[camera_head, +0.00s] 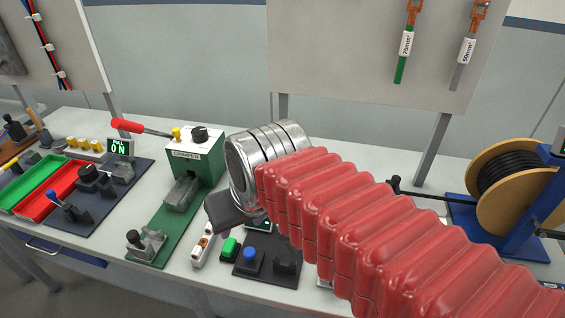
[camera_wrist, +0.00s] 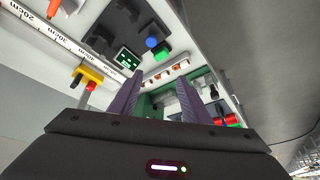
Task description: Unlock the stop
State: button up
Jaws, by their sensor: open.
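In the wrist view, a yellow block (camera_wrist: 89,73) with a dark lower part and a small red piece sits on the white ruler (camera_wrist: 62,38), near the 40cm mark. It looks like the stop, but its lock position cannot be told. My gripper (camera_wrist: 158,92) is open, with two purple fingers apart and nothing held between them. The yellow block lies left of the fingers, apart from them. In the head view, my gripper (camera_head: 226,212) is a dark shape above the bench, partly hidden by my arm, which also hides the ruler and block.
A blue button (camera_head: 249,254) and a green button (camera_head: 229,247) are close below my gripper. The green crimper (camera_head: 193,158) with a red-handled lever stands left. Red (camera_head: 50,193) and green (camera_head: 33,184) trays lie further left. A cable reel (camera_head: 505,187) stands right.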

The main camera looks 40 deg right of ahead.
jog(key=w+d+r+m+g, duration=0.1)
jog(key=w+d+r+m, duration=0.1)
jog(key=w+d+m, duration=0.4)
jog(key=w+d+r+m+g, duration=0.1)
jog(key=w+d+r+g, duration=0.15)
jog(key=w+d, duration=0.4)
jog(key=w+d+f+m+g, duration=0.1)
jog(key=w+d+f+m, duration=0.1)
jog(key=w+d, duration=0.3)
jog(key=w+d+f+m, duration=0.2)
jog(key=w+d+m, duration=0.3)
jog(key=d, duration=0.4)
jog(key=shift+w+f+g, duration=0.35)
jog(key=shift+w+f, duration=0.05)
jog(key=shift+w, duration=0.35)
jog(key=shift+f, duration=0.15)
notch_tip(320, 180, down, 14)
jog(key=shift+r, duration=0.2)
jog(key=shift+c, duration=0.3)
